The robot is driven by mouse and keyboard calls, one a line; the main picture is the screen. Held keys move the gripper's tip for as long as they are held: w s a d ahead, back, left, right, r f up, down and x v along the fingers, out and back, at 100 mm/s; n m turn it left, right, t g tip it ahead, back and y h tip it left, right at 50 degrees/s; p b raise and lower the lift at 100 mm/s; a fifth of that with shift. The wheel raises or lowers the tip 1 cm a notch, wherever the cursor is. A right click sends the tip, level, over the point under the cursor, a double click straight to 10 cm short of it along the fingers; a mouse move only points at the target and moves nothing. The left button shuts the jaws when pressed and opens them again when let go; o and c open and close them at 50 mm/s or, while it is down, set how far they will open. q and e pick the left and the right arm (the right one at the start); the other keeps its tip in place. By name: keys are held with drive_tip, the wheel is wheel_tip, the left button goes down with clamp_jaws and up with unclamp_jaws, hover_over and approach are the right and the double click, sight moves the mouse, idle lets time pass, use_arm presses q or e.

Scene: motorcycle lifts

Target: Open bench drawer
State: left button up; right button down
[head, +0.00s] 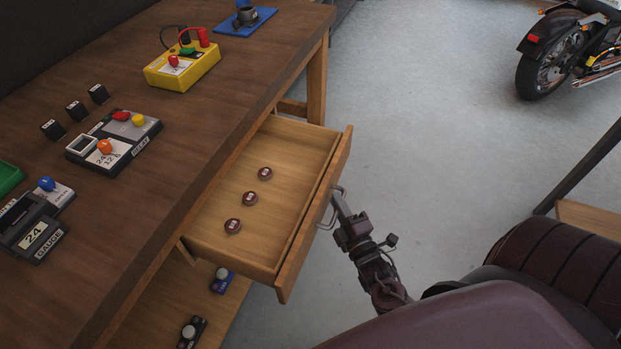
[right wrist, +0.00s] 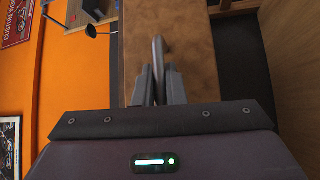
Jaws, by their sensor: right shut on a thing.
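The bench drawer (head: 318,215) stands open, pulled out from under the wooden bench top (head: 215,125). Inside it lie three small dark red round pieces (head: 249,198). A metal bar handle (head: 330,206) is on the drawer's front. My right gripper (head: 341,207) is at the handle and shut on it. In the right wrist view the gripper's fingers (right wrist: 157,85) close around the grey handle bar (right wrist: 159,50), with the drawer's wooden front behind it. My left gripper is not in view.
On the bench are a yellow box (head: 183,68), a blue mat (head: 245,22), a relay block (head: 113,141), a gauge (head: 33,232) and small black blocks. A lower shelf (head: 175,295) holds small items. A motorcycle (head: 555,50) stands at the back right. The grey floor beyond the drawer is clear.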

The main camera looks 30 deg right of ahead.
drive_tip(key=s+d+p, duration=0.1)
drive_tip(key=s+d, duration=0.3)
drive_tip(key=s, duration=0.1)
drive_tip(key=shift+s+d, duration=0.15)
drive_tip(key=shift+s, duration=0.15)
drive_tip(key=c, duration=1.5)
unclamp_jaws()
drive_tip(key=shift+s, duration=0.1)
drive_tip(key=s, duration=0.5)
drive_tip(key=s+a+f, duration=0.1)
drive_tip(key=s, duration=0.1)
drive_tip(key=shift+s+b, duration=0.25)
drive_tip(key=shift+b, duration=0.05)
